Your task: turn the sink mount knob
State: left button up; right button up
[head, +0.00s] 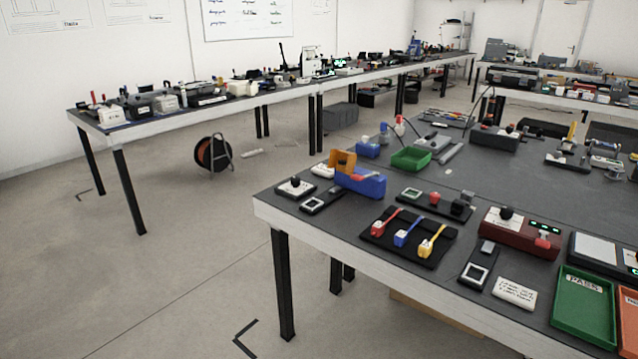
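Neither of my grippers shows in the head view. No part is clearly recognisable as the sink mount knob. A round black knob (295,180) sits on a small pale plate near the left corner of the near table. Another black knob (506,213) sits on top of a dark red box (520,236) further right, beside green lit displays. I cannot tell which of these, if either, is the sink mount knob, or how far either is turned.
The near dark table (460,190) also holds a blue bin (361,184), a black tray (385,243) with red, blue and yellow levers, and a green tray (583,308). A long bench (240,100) stands along the back wall. Floor (190,270) at left is mostly clear.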

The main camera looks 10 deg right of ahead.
aim_at(435, 197)
jog(key=u, duration=1)
jog(key=i, duration=2.5)
jog(key=z, duration=1.5)
